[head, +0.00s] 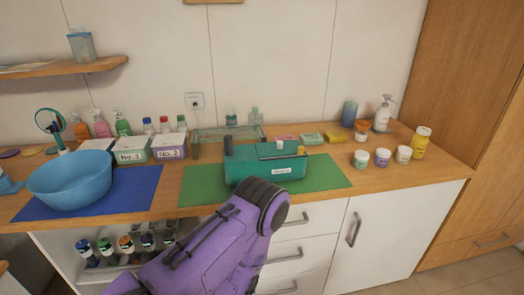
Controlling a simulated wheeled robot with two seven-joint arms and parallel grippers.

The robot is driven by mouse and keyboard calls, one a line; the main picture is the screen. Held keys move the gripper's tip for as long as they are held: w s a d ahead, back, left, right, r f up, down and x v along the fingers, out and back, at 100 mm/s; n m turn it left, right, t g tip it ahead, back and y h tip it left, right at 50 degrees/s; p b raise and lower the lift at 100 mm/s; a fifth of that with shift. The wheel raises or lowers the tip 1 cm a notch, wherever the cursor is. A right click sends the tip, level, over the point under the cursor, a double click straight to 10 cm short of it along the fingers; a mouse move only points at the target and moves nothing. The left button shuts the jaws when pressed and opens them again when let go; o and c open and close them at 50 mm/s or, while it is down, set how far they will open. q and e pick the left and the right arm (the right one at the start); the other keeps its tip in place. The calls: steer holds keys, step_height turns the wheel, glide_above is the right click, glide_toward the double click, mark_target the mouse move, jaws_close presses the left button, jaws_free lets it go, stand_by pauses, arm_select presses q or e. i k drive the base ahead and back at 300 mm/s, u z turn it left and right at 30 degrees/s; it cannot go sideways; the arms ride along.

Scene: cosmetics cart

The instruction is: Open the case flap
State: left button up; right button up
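A teal case (240,170) with a white label on its front stands on the green mat (333,176) in the middle of the counter. An upright post rises at its left end, and a small white piece shows at its top. The top is too small to tell whether the flap is open or shut. A purple arm link of mine with a dark round joint rises from the bottom, in front of the case, and covers part of its lower front. Neither of my grippers can be seen.
A blue bowl (70,182) stands on a blue mat (140,188) at the left. Boxes marked No. 1 (130,150) and No. 2 (169,148) stand behind. Several jars and a yellow bottle (420,143) stand at the right. The right part of the green mat is clear.

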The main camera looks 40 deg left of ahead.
mark_target(271, 149)
steer(key=k, duration=0.2)
steer(key=u, duration=1)
